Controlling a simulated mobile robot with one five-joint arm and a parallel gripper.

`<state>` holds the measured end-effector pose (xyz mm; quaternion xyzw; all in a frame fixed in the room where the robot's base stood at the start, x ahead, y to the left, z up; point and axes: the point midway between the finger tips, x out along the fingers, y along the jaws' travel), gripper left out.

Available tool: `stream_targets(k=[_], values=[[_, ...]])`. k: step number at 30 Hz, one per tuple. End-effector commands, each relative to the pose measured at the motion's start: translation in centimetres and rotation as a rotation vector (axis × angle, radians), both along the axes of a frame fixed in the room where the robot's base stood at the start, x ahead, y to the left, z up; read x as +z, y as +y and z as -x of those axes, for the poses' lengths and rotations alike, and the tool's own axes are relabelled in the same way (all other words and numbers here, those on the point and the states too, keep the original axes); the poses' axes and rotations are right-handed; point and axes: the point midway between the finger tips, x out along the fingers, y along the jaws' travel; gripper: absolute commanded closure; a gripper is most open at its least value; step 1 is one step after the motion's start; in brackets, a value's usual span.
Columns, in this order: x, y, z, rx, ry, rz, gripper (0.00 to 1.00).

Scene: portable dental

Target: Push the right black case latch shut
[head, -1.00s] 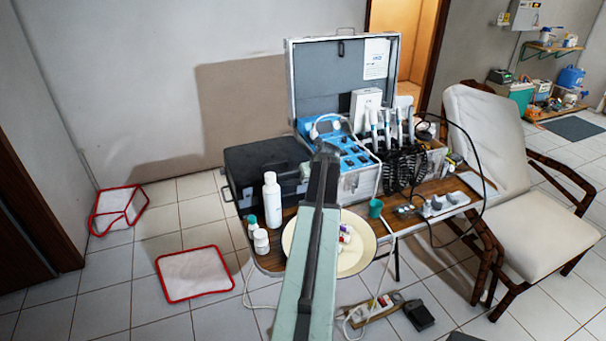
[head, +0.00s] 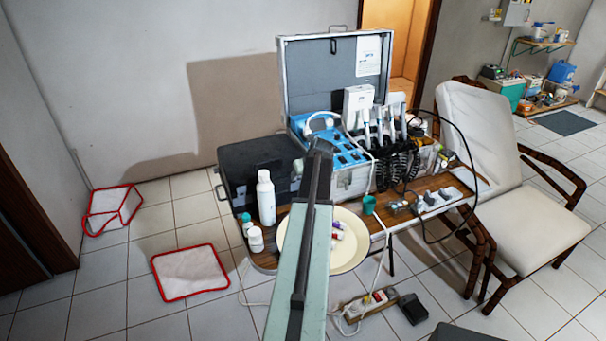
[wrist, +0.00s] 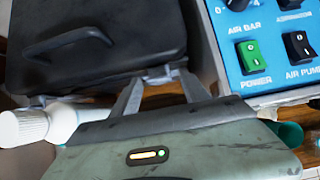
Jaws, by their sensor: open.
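The black case (head: 240,178) stands shut on the wooden table, left of the blue-panelled dental unit (head: 340,152). In the wrist view the case (wrist: 115,25) fills the upper left, with its dark handle (wrist: 72,42). A small silver right latch (wrist: 157,74) shows at the case's edge, between or just beyond my fingertips; whether they touch it I cannot tell. My gripper (wrist: 160,80) is open and empty, its two grey fingers apart and pointing at the case. In the head view my gripper (head: 319,148) is at the case's right end, and my arm hides part of the unit.
A white bottle (head: 266,198) stands before the case and also shows in the wrist view (wrist: 40,126). A round plate (head: 346,258) and a green cup (head: 369,204) are on the table. The unit's switches (wrist: 254,58) are close on the right.

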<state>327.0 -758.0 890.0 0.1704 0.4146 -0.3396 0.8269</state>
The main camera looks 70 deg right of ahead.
Motion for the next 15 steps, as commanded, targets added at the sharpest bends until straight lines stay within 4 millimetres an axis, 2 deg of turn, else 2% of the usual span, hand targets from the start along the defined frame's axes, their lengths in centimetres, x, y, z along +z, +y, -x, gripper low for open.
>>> stream_targets(k=[1,9,15], values=[[1.2,0.4,0.4,-0.001,0.000,0.000,0.47],[5.5,2.6,2.6,-0.002,0.000,-0.002,0.47],[5.7,3.0,3.1,-0.001,0.000,0.000,0.47]])
